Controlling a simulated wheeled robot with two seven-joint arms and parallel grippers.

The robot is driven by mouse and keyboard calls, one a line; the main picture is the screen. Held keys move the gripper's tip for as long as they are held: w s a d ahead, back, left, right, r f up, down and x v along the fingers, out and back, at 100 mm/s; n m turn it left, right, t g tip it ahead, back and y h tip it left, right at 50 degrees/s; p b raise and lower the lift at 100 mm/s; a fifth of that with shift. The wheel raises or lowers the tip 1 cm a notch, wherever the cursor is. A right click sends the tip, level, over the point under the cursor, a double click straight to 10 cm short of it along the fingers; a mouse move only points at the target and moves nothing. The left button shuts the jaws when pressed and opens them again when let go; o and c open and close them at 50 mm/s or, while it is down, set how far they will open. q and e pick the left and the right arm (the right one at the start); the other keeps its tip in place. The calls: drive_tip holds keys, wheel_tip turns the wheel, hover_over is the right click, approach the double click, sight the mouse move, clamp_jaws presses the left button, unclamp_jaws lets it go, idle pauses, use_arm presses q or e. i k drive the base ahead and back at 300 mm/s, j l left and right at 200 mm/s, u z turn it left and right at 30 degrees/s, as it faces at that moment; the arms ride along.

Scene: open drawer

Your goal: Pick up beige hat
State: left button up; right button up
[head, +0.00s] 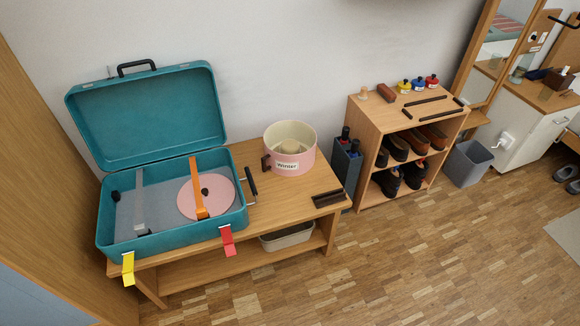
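A round pink hat box (293,166) with a cream inside and a white label reading something like "Winter" stands open on the wooden bench (262,208). A beige, rounded thing (291,153), which looks like the beige hat, sits inside the box, below its rim. The box wall hides its lower part. A pink disc (190,203) with a dark knob, like the box's lid, lies in the open teal suitcase (158,240) left of the box. Neither of my grippers shows in the head view.
The suitcase has an orange strap (197,183) and a grey strap. Dark brush-like items (328,198) lie at the bench's right end. A dark bin (347,172) with bottles, a shoe shelf (405,118) and a grey wastebasket (467,163) stand to the right. Floor in front is clear.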

sight(289, 147)
drive_tip(key=k+u, duration=0.1)
drive_tip(key=u, duration=0.35)
drive_tip(key=k+u, duration=0.1)
drive_tip(key=u, duration=0.4)
drive_tip(key=j+u, duration=0.1)
drive_tip(key=u, duration=0.35)
drive_tip(key=l+u, duration=0.3)
drive_tip(key=l, duration=0.25)
drive_tip(key=l+u, duration=0.35)
drive_tip(key=l, duration=0.25)
drive_tip(key=l+u, duration=0.3)
drive_tip(key=l, duration=0.25)
drive_tip(key=k+l+u, duration=0.15)
drive_tip(key=l+u, duration=0.15)
drive_tip(key=l, duration=0.2)
